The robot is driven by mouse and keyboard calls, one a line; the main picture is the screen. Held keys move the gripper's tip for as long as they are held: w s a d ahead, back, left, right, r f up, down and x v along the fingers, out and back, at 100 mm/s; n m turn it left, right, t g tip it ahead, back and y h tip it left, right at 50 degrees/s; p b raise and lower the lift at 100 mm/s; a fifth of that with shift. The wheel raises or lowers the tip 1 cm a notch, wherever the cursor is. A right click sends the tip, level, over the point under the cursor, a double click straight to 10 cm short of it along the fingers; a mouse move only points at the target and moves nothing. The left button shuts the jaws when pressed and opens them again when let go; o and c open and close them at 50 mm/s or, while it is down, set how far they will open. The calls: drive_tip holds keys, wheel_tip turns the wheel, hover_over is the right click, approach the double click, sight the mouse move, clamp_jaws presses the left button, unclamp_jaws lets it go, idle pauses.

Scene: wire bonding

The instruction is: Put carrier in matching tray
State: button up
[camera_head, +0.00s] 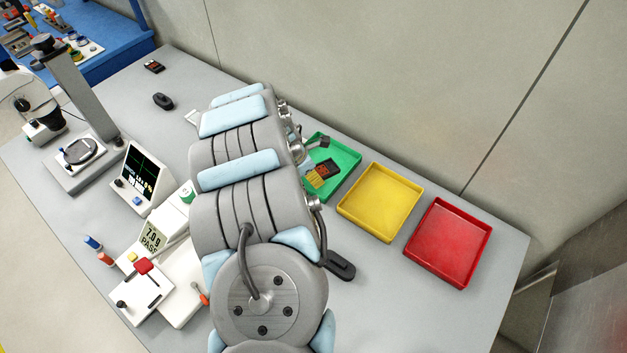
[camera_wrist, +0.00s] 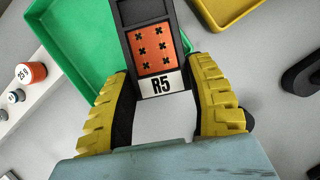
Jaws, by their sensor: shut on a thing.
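The carrier (camera_wrist: 157,48) is a black frame with an orange panel of dark cross marks and a white R5 label. My gripper (camera_wrist: 160,78) is shut on it, with a yellow ribbed finger on each side. In the head view the carrier (camera_head: 328,167) shows dark and orange, over the green tray (camera_head: 347,162); I cannot tell its height above the tray floor. My arm covers part of that tray. The yellow tray (camera_head: 380,202) and the red tray (camera_head: 448,242) stand to its right, both empty. The green tray (camera_wrist: 62,48) also fills the wrist view's upper left.
A white tester with a PASS display (camera_head: 151,237) stands left of my arm. A microscope stand (camera_head: 85,95) and a small screen (camera_head: 140,175) are farther left. A black object (camera_head: 341,267) lies right of my arm. The table's front right is clear.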

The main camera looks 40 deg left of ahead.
drive_tip(key=shift+w+a+f+b, duration=0.25)
drive_tip(key=shift+f+b, duration=0.3)
drive_tip(key=shift+b, duration=0.15)
drive_tip(key=shift+w+a+f+b, duration=0.2)
drive_tip(key=shift+w+f+b, duration=0.1)
drive_tip(key=shift+f+b, duration=0.35)
drive_tip(key=shift+w+a+f+b, duration=0.25)
drive_tip(key=shift+f+b, duration=0.25)
drive_tip(key=shift+b, duration=0.2)
drive_tip(key=shift+w+a+p, duration=0.15)
drive_tip(key=shift+p, duration=0.15)
drive_tip(key=shift+w+a+f, duration=0.35)
drive_tip(key=shift+w+f, duration=0.1)
drive_tip(key=shift+f, duration=0.2)
drive_tip(key=shift+w+a+f, duration=0.3)
drive_tip(key=shift+w+f, duration=0.1)
drive_tip(key=shift+f, duration=0.2)
drive_tip(key=shift+w+f, duration=0.1)
drive_tip(key=shift+w, duration=0.1)
drive_tip(key=shift+w+f+b, duration=0.15)
drive_tip(key=shift+f+b, duration=0.4)
drive_tip(key=shift+f, duration=1.15)
drive_tip(key=shift+f, duration=0.2)
drive_tip(key=o, duration=1.1)
drive_tip(key=shift+o, duration=0.2)
